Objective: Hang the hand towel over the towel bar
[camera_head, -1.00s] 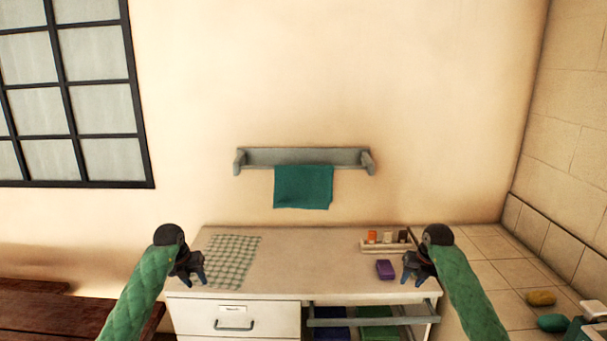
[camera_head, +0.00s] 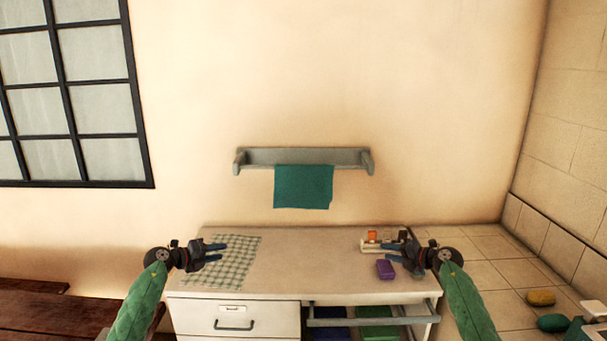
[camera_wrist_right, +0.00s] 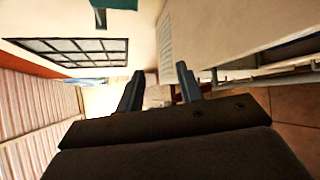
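The teal hand towel (camera_head: 303,187) hangs over the grey towel bar (camera_head: 345,158) on the wall, slightly left of the bar's middle. A teal corner of the towel (camera_wrist_right: 114,4) also shows at the top of the right wrist view. My left gripper (camera_head: 221,252) is open and empty over the left part of the counter, by the checked cloth. My right gripper (camera_head: 390,252) is open and empty over the right part of the counter, near the purple block; its spread fingers (camera_wrist_right: 160,82) show in the right wrist view. Both grippers are apart from the towel.
The counter (camera_head: 300,262) carries a checked cloth (camera_head: 232,268), a purple block (camera_head: 385,269) and a small tray (camera_head: 369,246) with little containers. A rail (camera_head: 370,321) crosses the open shelf below. A yellow item (camera_head: 541,298) and a green item (camera_head: 552,322) lie at the right.

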